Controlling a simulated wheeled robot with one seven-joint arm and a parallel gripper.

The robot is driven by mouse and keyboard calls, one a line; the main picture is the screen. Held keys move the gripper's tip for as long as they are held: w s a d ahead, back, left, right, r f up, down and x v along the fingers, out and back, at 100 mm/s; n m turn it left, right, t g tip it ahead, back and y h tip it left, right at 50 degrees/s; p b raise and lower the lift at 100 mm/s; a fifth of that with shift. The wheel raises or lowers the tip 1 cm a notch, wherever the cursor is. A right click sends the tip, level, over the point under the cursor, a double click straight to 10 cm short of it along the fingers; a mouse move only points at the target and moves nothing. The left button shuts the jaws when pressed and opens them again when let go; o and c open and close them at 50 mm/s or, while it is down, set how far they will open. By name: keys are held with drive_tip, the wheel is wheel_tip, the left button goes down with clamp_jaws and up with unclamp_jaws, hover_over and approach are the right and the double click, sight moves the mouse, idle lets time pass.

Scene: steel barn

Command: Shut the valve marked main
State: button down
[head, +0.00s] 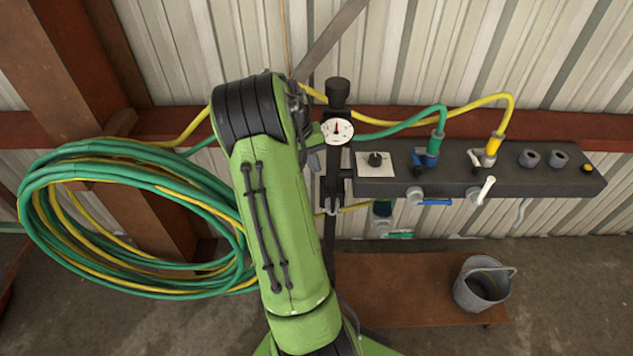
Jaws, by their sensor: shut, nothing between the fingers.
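A dark manifold bar (560,183) runs along the wall at right. Under it sit a valve with a blue lever (436,202), lying sideways, and one with a white lever (487,190), tilted up. A valve with a green lever (398,235) sits lower left. A black knob (375,160) on a white plate is at the bar's left end. I can read no "main" marking on any of them. My green arm rises through the middle; dark parts show at its far end, left of the gauge, but my gripper's fingers are hidden behind the arm.
A round gauge (337,130) stands on a dark post beside my arm. Green and yellow hoses arch into the bar from above. A large hose coil (40,213) hangs at left. A metal bucket (483,290) stands on a low brown bench (400,285) below.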

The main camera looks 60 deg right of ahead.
drive_tip(key=b, duration=0.1)
hover_over(333, 201)
drive_tip(key=w+a, duration=0.1)
drive_tip(key=w, duration=0.2)
wheel_tip(333, 201, down, 10)
drive_tip(key=shift+s+r, duration=0.15)
drive_tip(key=shift+s, duration=0.1)
drive_tip(key=shift+s, duration=0.1)
